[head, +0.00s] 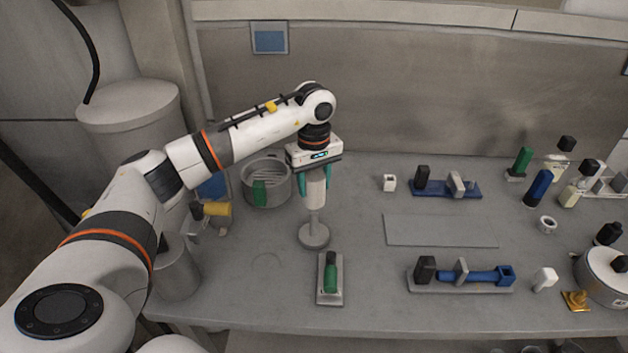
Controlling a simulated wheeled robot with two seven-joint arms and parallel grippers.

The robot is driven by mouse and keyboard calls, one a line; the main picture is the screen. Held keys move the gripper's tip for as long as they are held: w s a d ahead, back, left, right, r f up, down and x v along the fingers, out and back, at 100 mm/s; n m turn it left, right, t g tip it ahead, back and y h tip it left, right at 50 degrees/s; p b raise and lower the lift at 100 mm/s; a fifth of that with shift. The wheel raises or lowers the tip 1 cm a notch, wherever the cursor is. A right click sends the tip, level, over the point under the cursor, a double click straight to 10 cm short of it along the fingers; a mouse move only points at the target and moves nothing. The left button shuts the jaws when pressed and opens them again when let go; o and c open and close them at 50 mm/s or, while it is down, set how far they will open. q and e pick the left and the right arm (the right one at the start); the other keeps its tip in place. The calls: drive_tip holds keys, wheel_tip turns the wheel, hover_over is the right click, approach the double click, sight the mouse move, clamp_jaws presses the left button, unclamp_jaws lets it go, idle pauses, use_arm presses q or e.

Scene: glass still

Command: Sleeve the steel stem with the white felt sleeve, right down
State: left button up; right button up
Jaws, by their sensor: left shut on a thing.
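The white felt sleeve (316,193) is between the teal fingers of my left gripper (316,180), which is shut on it and points straight down. The steel stem (314,217) stands upright on a round grey base (314,237) directly below. The sleeve is in line with the stem and its lower end meets the visible stem; the stem's top is hidden, so I cannot tell how far the sleeve is around it. The lower stem is bare above the base. My right gripper is not in view.
A round grey basket (267,185) stands left of the stem. A grey block with a green-handled piece (330,279) lies in front. A flat grey plate (440,231), a blue rack (446,190) and a grey rack with a blue piece (462,278) are to the right.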

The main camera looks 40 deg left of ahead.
sight(314, 214)
use_arm(q)
drive_tip(key=shift+f, duration=0.15)
idle(0.4)
drive_tip(key=shift+f+b, duration=1)
drive_tip(key=shift+f, duration=0.05)
drive_tip(key=shift+f+b, duration=0.35)
drive_tip(key=shift+f, duration=0.1)
drive_tip(key=shift+f+b, duration=0.5)
drive_tip(key=shift+f, duration=0.15)
drive_tip(key=shift+f+b, duration=2.25)
drive_tip(key=shift+f, duration=0.75)
idle(2.3)
